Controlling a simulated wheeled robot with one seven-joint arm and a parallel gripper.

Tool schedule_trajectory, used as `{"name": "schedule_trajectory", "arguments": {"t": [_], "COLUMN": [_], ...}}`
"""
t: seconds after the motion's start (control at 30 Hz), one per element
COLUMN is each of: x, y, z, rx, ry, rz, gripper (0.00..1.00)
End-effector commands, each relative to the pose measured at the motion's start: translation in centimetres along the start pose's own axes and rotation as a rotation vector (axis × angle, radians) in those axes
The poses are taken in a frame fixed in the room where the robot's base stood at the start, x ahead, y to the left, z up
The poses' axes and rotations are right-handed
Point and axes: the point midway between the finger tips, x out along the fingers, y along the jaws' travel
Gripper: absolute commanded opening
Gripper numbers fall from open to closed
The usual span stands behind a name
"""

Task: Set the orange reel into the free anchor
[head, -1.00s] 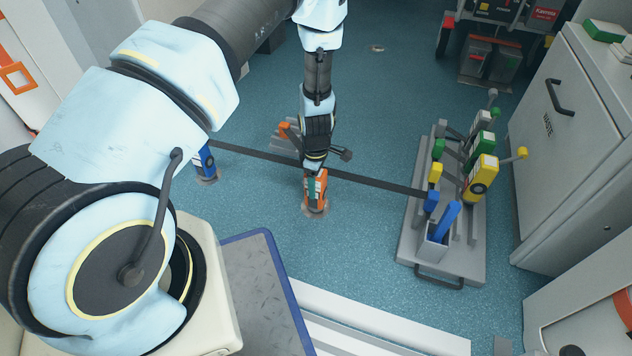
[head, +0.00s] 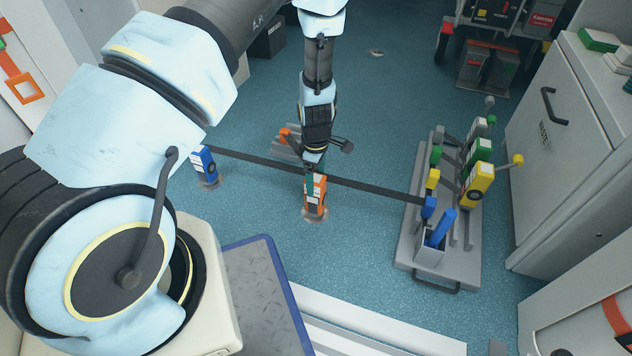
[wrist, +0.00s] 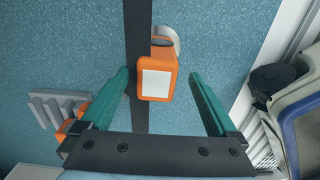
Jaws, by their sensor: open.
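The orange reel (head: 315,198) stands upright on the floor at a round floor fitting, just below my gripper (head: 314,168). In the wrist view the orange reel (wrist: 155,84), with its white top label, lies between the lines of the two green fingers of my gripper (wrist: 158,76). The fingers are spread, with a gap on each side of the reel. A grey disc (wrist: 170,40) shows partly behind the reel. A small round floor anchor (head: 376,53) with nothing on it lies at the far back. A blue reel (head: 204,164) stands on another fitting at left.
A smaller grey rack with an orange part (head: 286,134) is behind my gripper. A cabinet (head: 555,150) bounds the right.

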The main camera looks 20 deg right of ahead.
Motion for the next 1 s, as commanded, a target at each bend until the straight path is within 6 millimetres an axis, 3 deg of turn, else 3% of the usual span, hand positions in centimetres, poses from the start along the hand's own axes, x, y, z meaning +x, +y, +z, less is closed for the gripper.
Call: {"name": "schedule_trajectory", "arguments": {"t": [0.03, 0.1, 0.3, 1.0], "x": [-1.6, -2.8, -4.9, -5.2], "y": [0.1, 0.1, 0.0, 0.0], "z": [0.0, 0.0, 0.0, 0.0], "rx": [0.001, 0.001, 0.001, 0.0], "ry": [0.001, 0.001, 0.001, 0.001], "rz": [0.001, 0.003, 0.0, 0.0], "gripper": [0.95, 0.95, 0.95, 0.95]}}
